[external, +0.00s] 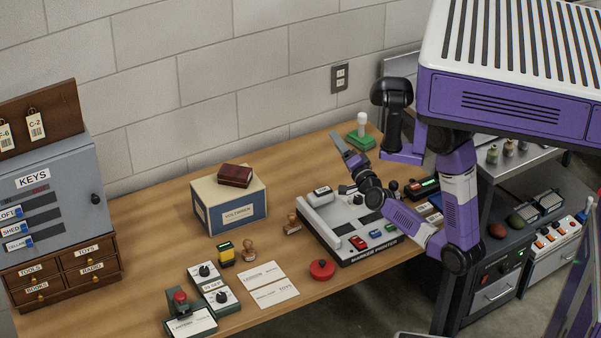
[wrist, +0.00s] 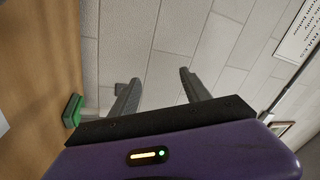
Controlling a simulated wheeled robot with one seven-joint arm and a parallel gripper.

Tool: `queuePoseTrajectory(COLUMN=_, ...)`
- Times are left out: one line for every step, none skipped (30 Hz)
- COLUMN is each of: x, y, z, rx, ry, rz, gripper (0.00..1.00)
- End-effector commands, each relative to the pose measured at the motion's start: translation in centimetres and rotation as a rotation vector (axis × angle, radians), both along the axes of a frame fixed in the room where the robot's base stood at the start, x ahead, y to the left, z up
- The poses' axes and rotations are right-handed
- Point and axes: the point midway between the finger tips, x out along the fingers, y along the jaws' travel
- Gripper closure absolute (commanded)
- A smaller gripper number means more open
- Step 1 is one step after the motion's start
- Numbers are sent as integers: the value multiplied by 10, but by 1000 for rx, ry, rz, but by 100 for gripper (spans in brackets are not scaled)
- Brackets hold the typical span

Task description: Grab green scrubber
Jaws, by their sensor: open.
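The green scrubber (external: 360,142) sits on the far end of the wooden table by the wall. A white upright knob or handle shows above its green block. In the wrist view the scrubber (wrist: 73,110) is at the left edge, outside the fingers and partly hidden by my gripper body. My gripper (external: 343,147) is open and empty, to the left of the scrubber in the external view, above the table. In the wrist view my gripper (wrist: 158,84) has its two fingers spread apart, with the block wall behind them.
The white and black marker printer (external: 345,232) lies below my arm with small items on it. A blue and cream box (external: 229,208) with a dark red case stands left of it. A wall outlet (external: 340,78) is behind. Bare table lies between box and scrubber.

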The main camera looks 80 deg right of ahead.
Motion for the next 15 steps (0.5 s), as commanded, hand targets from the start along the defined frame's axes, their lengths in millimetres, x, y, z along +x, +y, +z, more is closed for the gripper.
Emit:
queuePoseTrajectory(x=4, y=-30, z=-1, rx=66, ry=-97, rz=-32, gripper=45)
queuePoseTrajectory(x=5, y=-47, z=-2, rx=112, ry=-160, rz=-47, gripper=45)
queuePoseTrajectory(x=5, y=-69, z=-2, rx=174, ry=-247, rz=-66, gripper=45)
queuePoseTrajectory(x=4, y=-86, z=-3, rx=221, ry=-315, rz=-79, gripper=45)
queuePoseTrajectory(x=4, y=-103, z=-3, rx=267, ry=-385, rz=-92, gripper=45)
queuePoseTrajectory(x=2, y=-124, z=-5, rx=329, ry=-477, rz=-105, gripper=45)
queuePoseTrajectory(x=0, y=-139, z=-5, rx=373, ry=-549, rz=-115, gripper=45)
queuePoseTrajectory(x=-1, y=-153, z=-7, rx=418, ry=-620, rz=-122, gripper=45)
queuePoseTrajectory(x=-3, y=-172, z=-8, rx=476, ry=-715, rz=-131, gripper=45)
queuePoseTrajectory(x=-5, y=-185, z=-10, rx=520, ry=-787, rz=-138, gripper=45)
queuePoseTrajectory(x=-7, y=-198, z=-13, rx=562, ry=-859, rz=-143, gripper=45)
queuePoseTrajectory(x=-10, y=-214, z=-17, rx=622, ry=-962, rz=-148, gripper=45)
queuePoseTrajectory(x=-12, y=-226, z=-21, rx=670, ry=-1042, rz=-151, gripper=45)
queuePoseTrajectory(x=-14, y=-235, z=-26, rx=715, ry=-1119, rz=-153, gripper=45)
queuePoseTrajectory(x=-16, y=-245, z=-34, rx=776, ry=-1215, rz=-155, gripper=45)
